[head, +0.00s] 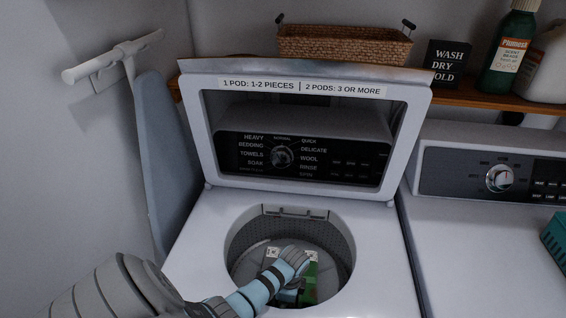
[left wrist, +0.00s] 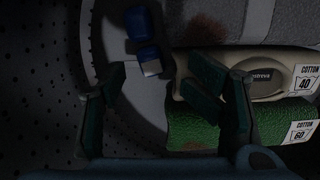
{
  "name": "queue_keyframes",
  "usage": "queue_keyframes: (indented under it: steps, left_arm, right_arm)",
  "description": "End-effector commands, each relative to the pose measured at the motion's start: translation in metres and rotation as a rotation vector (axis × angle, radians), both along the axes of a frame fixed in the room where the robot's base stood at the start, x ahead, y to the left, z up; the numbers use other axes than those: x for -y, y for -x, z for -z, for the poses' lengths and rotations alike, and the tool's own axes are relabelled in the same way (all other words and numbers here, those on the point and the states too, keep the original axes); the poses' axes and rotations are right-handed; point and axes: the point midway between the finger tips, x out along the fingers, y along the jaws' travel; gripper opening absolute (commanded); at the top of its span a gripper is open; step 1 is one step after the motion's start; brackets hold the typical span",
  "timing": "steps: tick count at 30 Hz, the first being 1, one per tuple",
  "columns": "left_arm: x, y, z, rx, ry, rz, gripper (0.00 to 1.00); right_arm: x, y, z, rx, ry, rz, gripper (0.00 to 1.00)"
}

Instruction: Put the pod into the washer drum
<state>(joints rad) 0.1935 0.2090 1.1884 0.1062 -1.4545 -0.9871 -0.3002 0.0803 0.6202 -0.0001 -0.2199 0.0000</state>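The washer (head: 190,240) stands open, lid raised, with its round drum (head: 335,240) facing up. My left arm reaches into the drum, and its gripper (head: 290,296) is low inside, mostly hidden by the arm in the head view. In the left wrist view, the left gripper (left wrist: 155,82) is open, its dark green fingers spread apart. A small blue and white piece that looks like the pod (left wrist: 143,38) lies beyond the fingertips, by the drum wall, apart from both fingers. Whether it rests on the drum floor is hard to tell. My right gripper is not in view.
Green cloth (left wrist: 195,130), cream cloth (left wrist: 275,80) and grey stained cloth (left wrist: 295,25) lie in the drum. A dryer (head: 475,240) stands at right with a teal basket (head: 555,235). An ironing board (head: 165,150) leans at left. The lid carries a pod-count label (head: 300,88).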

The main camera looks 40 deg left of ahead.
Motion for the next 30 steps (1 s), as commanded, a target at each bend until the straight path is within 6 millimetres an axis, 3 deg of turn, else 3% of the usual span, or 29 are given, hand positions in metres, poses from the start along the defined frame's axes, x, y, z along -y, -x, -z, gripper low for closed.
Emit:
queue_keyframes:
  steps: [4, 8, 15, 19, 23, 30]
  left_arm:
    - [0.002, 0.003, -0.002, -0.007, 0.005, 0.000, 0.47]
    - [0.002, 0.001, -0.021, -0.003, 0.004, 0.000, 0.47]
    - [0.007, -0.007, -0.093, 0.003, 0.000, 0.000, 0.47]
    - [0.010, -0.009, -0.120, 0.002, 0.001, 0.000, 0.47]
    - [0.011, -0.009, -0.132, 0.001, 0.001, 0.000, 0.47]
    - [0.012, -0.009, -0.132, 0.001, 0.001, -0.001, 0.47]
  right_arm:
    - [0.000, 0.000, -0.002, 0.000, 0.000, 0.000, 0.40]
    - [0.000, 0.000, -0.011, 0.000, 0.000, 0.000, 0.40]
    - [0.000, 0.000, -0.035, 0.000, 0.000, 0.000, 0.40]
    - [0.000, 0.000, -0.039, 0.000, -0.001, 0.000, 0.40]
    - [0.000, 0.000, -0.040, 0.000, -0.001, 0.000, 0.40]
    - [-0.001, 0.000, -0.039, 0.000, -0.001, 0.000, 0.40]
